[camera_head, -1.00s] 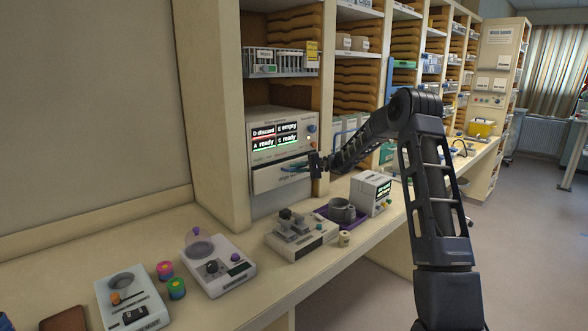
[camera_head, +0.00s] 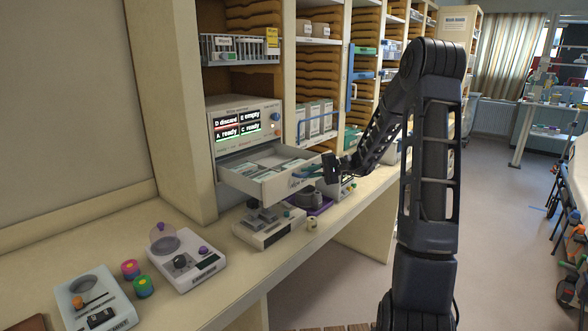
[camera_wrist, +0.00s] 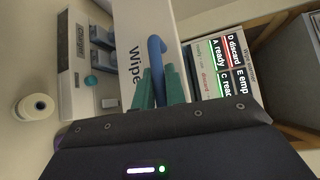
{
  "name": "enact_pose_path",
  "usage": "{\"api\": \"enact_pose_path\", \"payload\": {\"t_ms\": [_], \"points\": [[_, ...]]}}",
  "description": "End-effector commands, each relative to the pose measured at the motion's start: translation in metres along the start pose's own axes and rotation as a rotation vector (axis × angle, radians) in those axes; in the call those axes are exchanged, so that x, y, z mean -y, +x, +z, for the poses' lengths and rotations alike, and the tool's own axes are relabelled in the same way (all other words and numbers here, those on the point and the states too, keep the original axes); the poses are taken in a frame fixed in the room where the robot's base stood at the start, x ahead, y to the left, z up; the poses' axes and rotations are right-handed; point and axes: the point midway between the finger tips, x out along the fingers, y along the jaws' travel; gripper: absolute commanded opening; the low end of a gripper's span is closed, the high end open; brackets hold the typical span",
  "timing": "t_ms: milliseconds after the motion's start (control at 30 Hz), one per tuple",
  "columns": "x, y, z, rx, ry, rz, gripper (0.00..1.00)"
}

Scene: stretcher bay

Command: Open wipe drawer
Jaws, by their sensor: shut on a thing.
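The wipe drawer (camera_head: 278,187) stands pulled well out of the cabinet unit, with packets (camera_head: 268,172) showing inside it. Its white front (camera_wrist: 150,28) with the lettering "Wipe" shows in the wrist view. A blue bar handle (camera_wrist: 157,70) is on that front. My gripper (camera_head: 318,172) is at the drawer front; in the wrist view its green fingers (camera_wrist: 172,85) are closed around the blue handle. The unit (camera_head: 243,122) above the drawer has a screen with "D discard", "E empty", "A ready" and "C ready".
Below the drawer, a bench device (camera_head: 268,226) and a purple tray (camera_head: 310,205) stand on the counter. A small white roll (camera_head: 312,223) is at the counter edge. More devices (camera_head: 178,260) stand at the left. The floor (camera_head: 345,265) in front is open.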

Motion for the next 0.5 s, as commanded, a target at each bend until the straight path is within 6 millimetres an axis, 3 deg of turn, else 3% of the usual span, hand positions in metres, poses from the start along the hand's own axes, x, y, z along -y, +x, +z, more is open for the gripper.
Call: {"api": "enact_pose_path", "payload": {"t_ms": [200,500], "points": [[-0.009,-0.03,0.028,-0.004,0.0,0.001,0.0],[-0.014,-0.047,0.046,-0.002,0.001,0.001,0.0]]}}
